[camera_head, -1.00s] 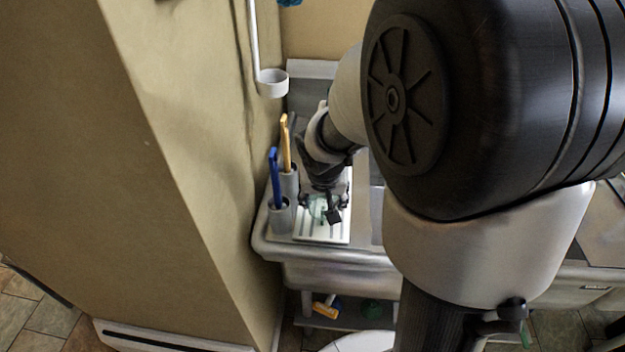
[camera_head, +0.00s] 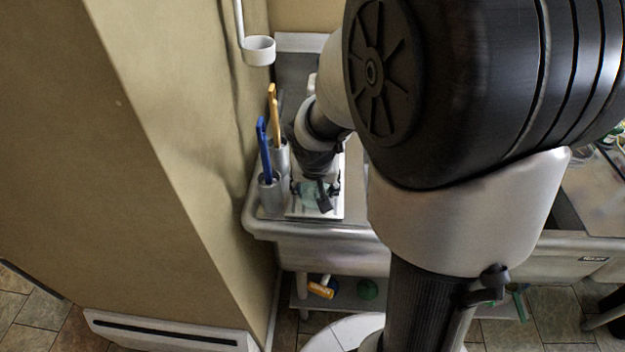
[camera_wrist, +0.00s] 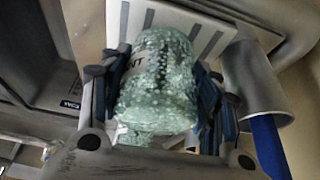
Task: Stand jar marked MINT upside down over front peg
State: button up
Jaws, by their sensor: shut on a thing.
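The jar marked MINT (camera_wrist: 158,85) is pale green textured glass. In the wrist view a label with the letters "NT" shows on its upper left side. My gripper (camera_wrist: 160,100) is shut on the jar, with a finger on either side of it. In the head view my gripper (camera_head: 315,190) holds the jar (camera_head: 309,194) at the white ribbed rack (camera_head: 330,211) on the left end of the sink unit. My arm hides part of the rack. I cannot make out the front peg, nor whether the jar touches the rack.
Two grey cups hold a blue-handled brush (camera_head: 264,150) and a yellow-handled brush (camera_head: 273,112) just left of the rack. The tan wall (camera_head: 170,130) stands close on the left. A white round holder (camera_head: 259,50) hangs above. The sink unit's front edge (camera_head: 310,232) lies below.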

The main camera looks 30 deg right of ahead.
jog(key=shift+f, duration=0.45)
dwell(0.3)
jog(key=o, duration=1.2)
jog(key=shift+o, duration=0.3)
jog(key=o, duration=0.5)
jog(key=shift+c, duration=0.2)
jog(key=shift+r, duration=0.15)
jog(key=shift+p+v, duration=0.55)
jog(key=shift+v, duration=0.3)
jog(key=shift+p+v, duration=0.55)
jog(key=shift+v, duration=0.45)
jog(key=shift+r, duration=0.15)
